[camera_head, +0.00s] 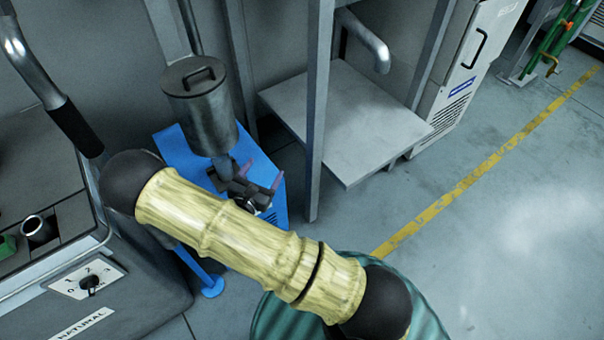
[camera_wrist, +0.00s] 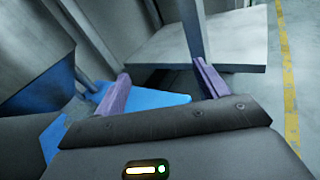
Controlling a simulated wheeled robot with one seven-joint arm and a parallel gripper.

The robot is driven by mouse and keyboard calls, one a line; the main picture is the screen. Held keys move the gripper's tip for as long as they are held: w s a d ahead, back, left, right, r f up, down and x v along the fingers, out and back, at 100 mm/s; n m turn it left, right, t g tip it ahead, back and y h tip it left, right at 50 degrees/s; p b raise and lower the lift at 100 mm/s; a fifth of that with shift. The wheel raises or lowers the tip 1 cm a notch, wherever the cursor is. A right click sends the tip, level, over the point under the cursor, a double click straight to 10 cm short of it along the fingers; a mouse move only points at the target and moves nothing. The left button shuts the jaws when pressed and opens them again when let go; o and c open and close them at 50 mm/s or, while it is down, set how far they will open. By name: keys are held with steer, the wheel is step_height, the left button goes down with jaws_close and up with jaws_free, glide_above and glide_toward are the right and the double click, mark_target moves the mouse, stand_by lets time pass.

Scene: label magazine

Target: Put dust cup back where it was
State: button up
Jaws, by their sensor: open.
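A grey metal canister (camera_head: 205,118) with a lid handle and narrow neck stands over a blue stand (camera_head: 174,146). A small open metal cup (camera_head: 39,230) sits in a recess of the machine at the left. I cannot tell for sure which of these is the dust cup. My gripper (camera_head: 262,172) is beside the canister's neck, over the blue stand. In the wrist view my gripper (camera_wrist: 161,72) has its purple fingers spread, with nothing between them. The blue surface (camera_wrist: 165,97) shows beyond the fingers. A dark rounded body at the left edge may be the canister.
A grey shelf (camera_head: 345,115) with an upright post (camera_head: 318,110) stands right of the blue stand. A white cabinet (camera_head: 467,75) is behind it. The machine (camera_head: 110,305) with a dial is at the left. Open floor with a yellow line (camera_head: 470,178) lies to the right.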

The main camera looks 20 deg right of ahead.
steer(key=s+d+r+m+g+y, duration=0.1)
steer(key=s+d+r+m+g, duration=0.2)
steer(key=s+d+m+g, duration=0.35)
steer(key=s+d+r+m+g, duration=0.3)
steer(key=s+d+m+g, duration=0.1)
steer(key=s+m+g, duration=0.4)
steer(key=a+r+m+t+y, duration=0.3)
steer(key=r+m+t+y, duration=0.1)
steer(key=r+m+y, duration=0.5)
steer(key=m+y, duration=0.1)
steer(key=m, duration=0.1)
steer(key=shift+s+a+m, duration=0.2)
steer(key=shift+s+m, duration=0.05)
steer(key=shift+m, duration=0.1)
steer(key=shift+r, duration=0.15)
steer(key=w+p+v, duration=0.2)
steer(key=p+v, duration=0.8)
steer(key=p, duration=0.1)
steer(key=w+r+p+v, duration=0.1)
steer(key=w+p+v, duration=0.2)
steer(key=p+v, duration=0.8)
steer(key=w+p+v, duration=0.2)
steer(key=p+v, duration=0.9)
steer(key=shift+w+r, duration=0.25)
steer(key=shift+r, duration=0.25)
